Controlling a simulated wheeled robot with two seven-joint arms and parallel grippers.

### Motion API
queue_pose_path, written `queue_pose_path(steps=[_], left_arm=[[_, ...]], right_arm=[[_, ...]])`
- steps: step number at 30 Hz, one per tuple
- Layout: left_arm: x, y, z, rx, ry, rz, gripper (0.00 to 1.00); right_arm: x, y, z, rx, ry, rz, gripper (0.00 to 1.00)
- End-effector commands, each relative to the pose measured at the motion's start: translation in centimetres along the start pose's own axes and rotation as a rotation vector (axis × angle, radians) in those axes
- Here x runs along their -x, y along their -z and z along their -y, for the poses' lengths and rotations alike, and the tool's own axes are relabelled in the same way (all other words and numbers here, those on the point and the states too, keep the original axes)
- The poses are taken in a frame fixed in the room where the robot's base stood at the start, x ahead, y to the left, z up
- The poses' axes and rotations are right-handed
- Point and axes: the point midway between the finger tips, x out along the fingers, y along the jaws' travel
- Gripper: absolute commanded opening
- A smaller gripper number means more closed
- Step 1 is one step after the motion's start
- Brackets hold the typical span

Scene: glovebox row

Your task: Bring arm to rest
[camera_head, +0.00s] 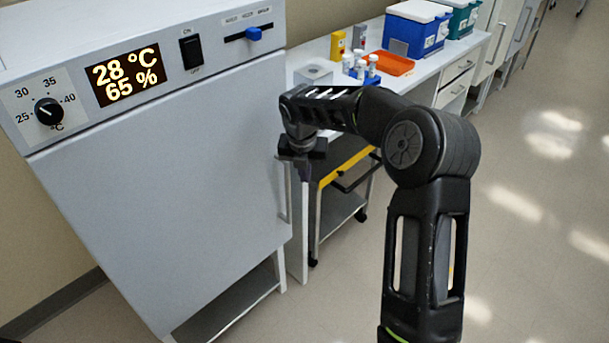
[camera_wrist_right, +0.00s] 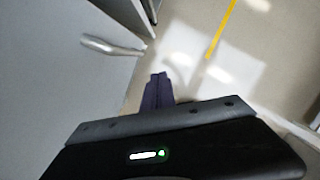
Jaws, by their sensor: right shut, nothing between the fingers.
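My right arm reaches up from the bottom right in the head view and bends over to the left. Its gripper (camera_head: 302,172) points down in front of the right side of the grey incubator-like cabinet (camera_head: 160,190). In the right wrist view the dark fingers (camera_wrist_right: 158,90) are together with nothing between them. They are apart from the cabinet's metal handle (camera_wrist_right: 112,47) to their upper left. My left gripper does not show in either view.
The cabinet has a 28 °C display (camera_head: 126,77), a dial (camera_head: 48,111), a switch (camera_head: 191,52) and a blue slider (camera_head: 253,33). A bench behind carries an orange tray (camera_head: 393,63), vials and a blue cooler (camera_head: 412,35). A yellow-edged cart (camera_head: 345,167) stands under it. Floor at right is clear.

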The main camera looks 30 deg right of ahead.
Motion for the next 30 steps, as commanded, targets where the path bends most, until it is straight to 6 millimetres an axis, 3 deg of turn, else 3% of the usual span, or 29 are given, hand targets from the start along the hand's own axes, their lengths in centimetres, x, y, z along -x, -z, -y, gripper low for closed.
queue_pose_path(steps=[11, 16, 20, 23, 26, 30], left_arm=[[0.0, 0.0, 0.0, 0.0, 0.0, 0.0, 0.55], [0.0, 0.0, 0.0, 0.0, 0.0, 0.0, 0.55], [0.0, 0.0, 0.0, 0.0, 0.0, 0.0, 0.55], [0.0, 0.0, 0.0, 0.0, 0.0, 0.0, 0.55], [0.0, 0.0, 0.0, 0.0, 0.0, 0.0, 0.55], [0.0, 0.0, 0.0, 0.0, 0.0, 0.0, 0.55]], right_arm=[[-0.1, 0.0, 0.0, -0.039, -0.001, 0.001, 0.0], [-0.1, -1.0, -1.7, -0.273, -0.075, 0.036, 0.0], [-1.5, 0.1, -5.0, -0.618, -0.21, 0.004, 0.0], [-4.4, 3.5, -8.2, -0.958, -0.304, -0.109, 0.0], [-8.0, 8.9, -11.2, -1.334, -0.341, -0.281, 0.0], [-13.0, 19.1, -13.0, -1.887, -0.249, -0.538, 0.0]])
